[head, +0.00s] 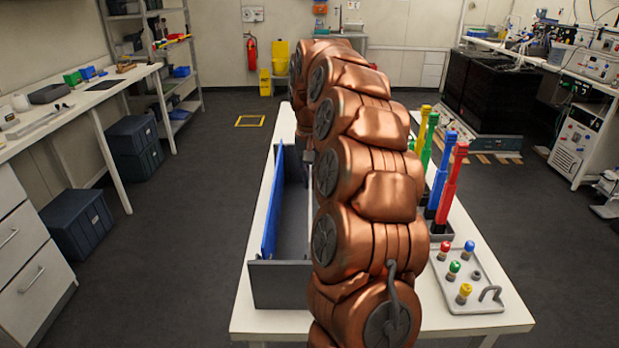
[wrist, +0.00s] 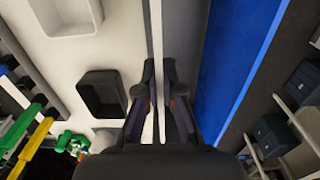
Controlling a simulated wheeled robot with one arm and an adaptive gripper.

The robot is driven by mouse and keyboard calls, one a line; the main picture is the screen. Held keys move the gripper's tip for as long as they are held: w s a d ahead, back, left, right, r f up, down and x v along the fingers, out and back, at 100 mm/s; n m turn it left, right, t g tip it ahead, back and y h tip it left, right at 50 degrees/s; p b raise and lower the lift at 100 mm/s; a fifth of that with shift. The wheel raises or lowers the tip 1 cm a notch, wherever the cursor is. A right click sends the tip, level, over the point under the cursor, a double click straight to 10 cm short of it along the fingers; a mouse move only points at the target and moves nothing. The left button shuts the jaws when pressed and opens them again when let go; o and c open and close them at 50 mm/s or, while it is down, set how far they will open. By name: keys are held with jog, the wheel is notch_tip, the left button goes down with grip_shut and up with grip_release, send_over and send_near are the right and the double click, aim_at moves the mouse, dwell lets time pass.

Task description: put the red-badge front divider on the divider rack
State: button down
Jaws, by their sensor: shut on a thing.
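In the wrist view my gripper (wrist: 158,92) is shut on a thin upright pale plate (wrist: 157,30), seen edge-on between its fingers. No red badge shows on the plate, so I cannot tell whether it is the red-badge divider. A long grey open rack-like box (head: 280,284) lies on the white table, left of my arm in the head view. A blue panel (head: 272,208) stands upright along its left side; it also shows in the wrist view (wrist: 235,60), right of the plate and apart from it. My copper arm hides the gripper in the head view.
Right of my arm stand yellow, green, blue and red handles (head: 452,180) in dark holders. A pale tray (head: 478,303) holds coloured knobs near the table's (head: 255,323) front right. A dark shallow tray (wrist: 101,90) shows in the wrist view.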

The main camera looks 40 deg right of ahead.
jog(key=shift+f+b, duration=0.4)
jog(key=shift+f, duration=0.35)
jog(key=c, duration=1.2)
grip_release()
jog(key=shift+c, duration=0.2)
jog(key=shift+r, duration=0.1)
jog(key=shift+w+r, duration=0.1)
jog(key=shift+r, duration=3.55)
jog(key=shift+a, duration=0.1)
